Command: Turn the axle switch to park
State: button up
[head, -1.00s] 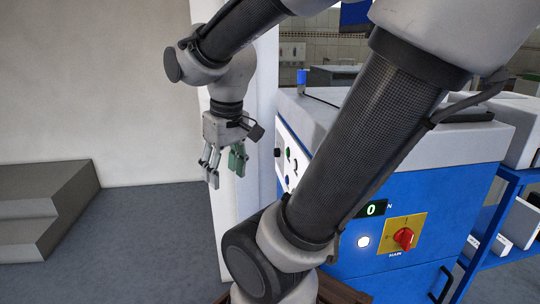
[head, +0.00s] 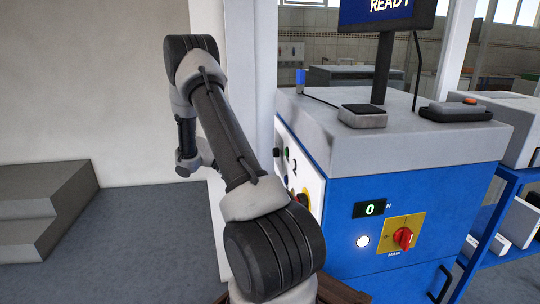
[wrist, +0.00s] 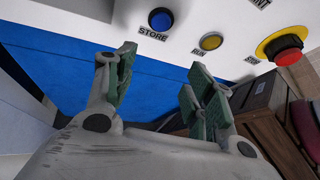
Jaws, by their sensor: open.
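No axle switch can be made out by label. The blue cabinet (head: 350,225) has a white control panel (head: 318,186) on its left side, seen at a steep angle, with a black knob (head: 277,153) near its far edge. A curved black mark or handle (head: 294,167) shows on it; I cannot tell which. My gripper (wrist: 160,75) is open and empty in the wrist view, below the panel's lower edge. Above it are a blue STORE button (wrist: 160,19) and a yellow RUN button (wrist: 210,41). In the head view my arm hides the gripper.
A red stop button (wrist: 285,54) on a yellow ring is at the wrist view's right. The cabinet front carries a red MAIN switch (head: 403,238) and a display reading 0 (head: 370,209). A brown wooden thing (wrist: 275,115) lies beyond my gripper. Grey steps (head: 45,210) stand left.

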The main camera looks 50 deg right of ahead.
jog(key=w+d+f+n+h, duration=0.2)
jog(key=w+d+n+h, duration=0.1)
jog(key=w+d+n, duration=0.15)
jog(key=n+h, duration=0.4)
jog(key=n, duration=0.2)
send_near(276, 152)
jog(key=w+f, duration=0.1)
jog(key=x, duration=0.8)
jog(key=shift+d, duration=0.35)
jog(key=shift+w+f+n, duration=0.1)
jog(key=shift+n, duration=0.15)
jog(key=c, duration=1)
